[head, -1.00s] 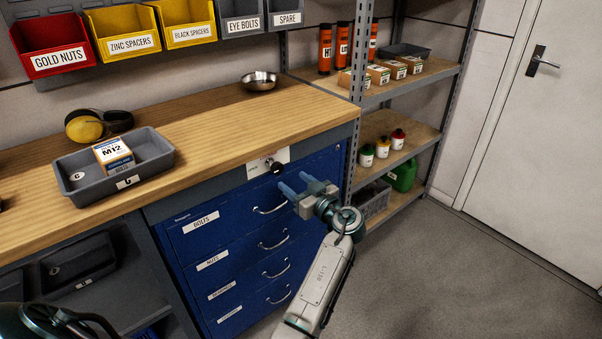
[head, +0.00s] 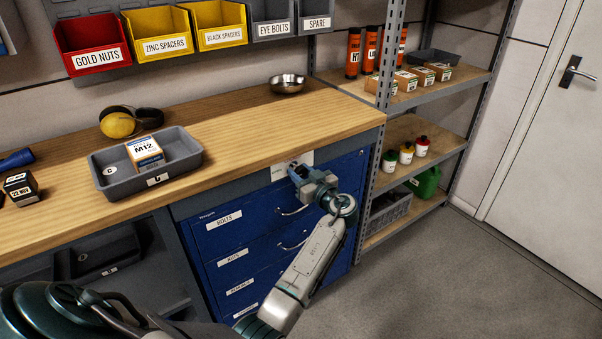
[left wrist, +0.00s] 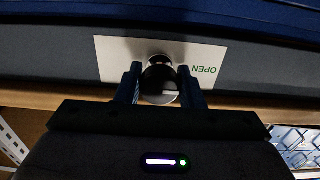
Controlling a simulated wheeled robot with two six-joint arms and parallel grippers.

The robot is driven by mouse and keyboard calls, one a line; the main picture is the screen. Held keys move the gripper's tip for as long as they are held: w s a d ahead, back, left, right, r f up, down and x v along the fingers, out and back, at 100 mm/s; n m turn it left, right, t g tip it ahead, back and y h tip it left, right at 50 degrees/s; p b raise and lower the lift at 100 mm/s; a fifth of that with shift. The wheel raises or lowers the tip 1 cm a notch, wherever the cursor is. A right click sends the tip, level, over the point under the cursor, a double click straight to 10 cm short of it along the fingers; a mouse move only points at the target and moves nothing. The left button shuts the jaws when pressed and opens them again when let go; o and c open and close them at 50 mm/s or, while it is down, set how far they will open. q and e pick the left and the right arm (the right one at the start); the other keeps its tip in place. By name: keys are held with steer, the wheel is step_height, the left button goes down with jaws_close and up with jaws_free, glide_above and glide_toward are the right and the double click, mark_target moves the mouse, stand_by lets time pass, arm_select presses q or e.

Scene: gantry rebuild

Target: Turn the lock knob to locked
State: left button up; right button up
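The lock knob (left wrist: 160,82) is dark and round with a bright stem, on a white plate (left wrist: 115,55). In the left wrist view the plate shows the green word OPEN, upside down, to the right of the knob. My left gripper (left wrist: 160,88) has one finger on each side of the knob, with little or no gap. Whether both fingers press on it cannot be told. In the head view my left gripper (head: 298,172) is at the plate (head: 282,170) above the top drawer and hides most of the knob. My right gripper is not in view.
The blue drawer cabinet (head: 225,245) with bar handles lies below the plate. The wooden bench top (head: 240,125) is above it, with a grey tray (head: 190,160) and a metal bowl (head: 287,84). A shelf rack (head: 395,125) stands close on the right. Open floor (head: 480,280) lies farther right.

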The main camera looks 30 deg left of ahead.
arm_select(q)
steer(key=c, duration=0.4)
